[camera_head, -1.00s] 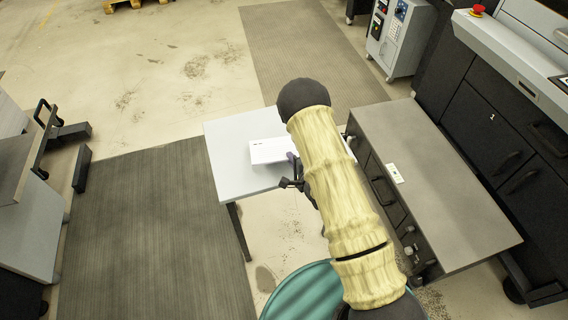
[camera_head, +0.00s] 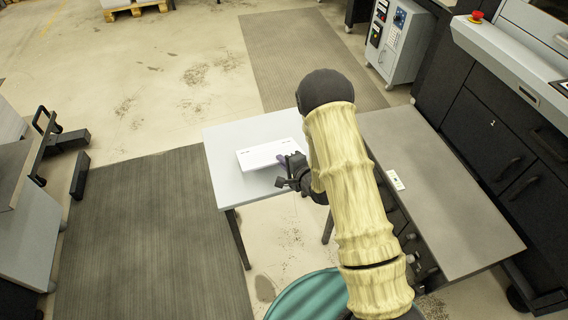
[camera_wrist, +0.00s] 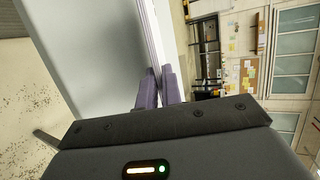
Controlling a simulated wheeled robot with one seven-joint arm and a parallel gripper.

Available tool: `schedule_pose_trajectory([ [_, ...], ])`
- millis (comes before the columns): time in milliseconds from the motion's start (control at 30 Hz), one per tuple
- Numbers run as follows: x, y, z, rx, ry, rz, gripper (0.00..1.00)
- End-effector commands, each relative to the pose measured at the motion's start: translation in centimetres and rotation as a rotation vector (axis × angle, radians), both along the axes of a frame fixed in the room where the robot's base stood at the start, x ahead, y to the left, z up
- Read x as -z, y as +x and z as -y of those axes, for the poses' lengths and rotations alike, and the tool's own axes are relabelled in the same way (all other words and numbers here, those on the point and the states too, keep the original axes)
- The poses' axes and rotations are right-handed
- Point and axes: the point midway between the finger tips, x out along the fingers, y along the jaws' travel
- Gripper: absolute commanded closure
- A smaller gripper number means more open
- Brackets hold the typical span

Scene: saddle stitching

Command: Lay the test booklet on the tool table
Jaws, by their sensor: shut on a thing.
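The white test booklet (camera_head: 268,154) is over the light grey tool table (camera_head: 222,172) in the head view, tilted a little in the picture. My gripper (camera_head: 283,164) is shut on the booklet's near right edge. In the wrist view, the purple-grey fingers of my gripper (camera_wrist: 158,88) pinch the booklet (camera_wrist: 153,35), seen edge-on as a thin white strip. The tool table's top (camera_wrist: 95,50) fills the left of that view. I cannot tell whether the booklet touches the table top.
A grey-topped cabinet (camera_head: 440,190) with a small white item (camera_head: 395,180) stands to the right of the table. A teal round thing (camera_head: 305,297) is at the bottom. A dark mat (camera_head: 150,240) lies left of the table. The table's left part is bare.

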Motion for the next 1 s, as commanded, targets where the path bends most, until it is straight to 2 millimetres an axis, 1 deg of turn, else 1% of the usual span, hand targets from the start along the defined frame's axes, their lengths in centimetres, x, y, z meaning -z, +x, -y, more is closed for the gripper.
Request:
schedule_pose_trajectory([
  [1000,2.0,6.0,-2.0,0.001,0.0,0.001,1.0],
])
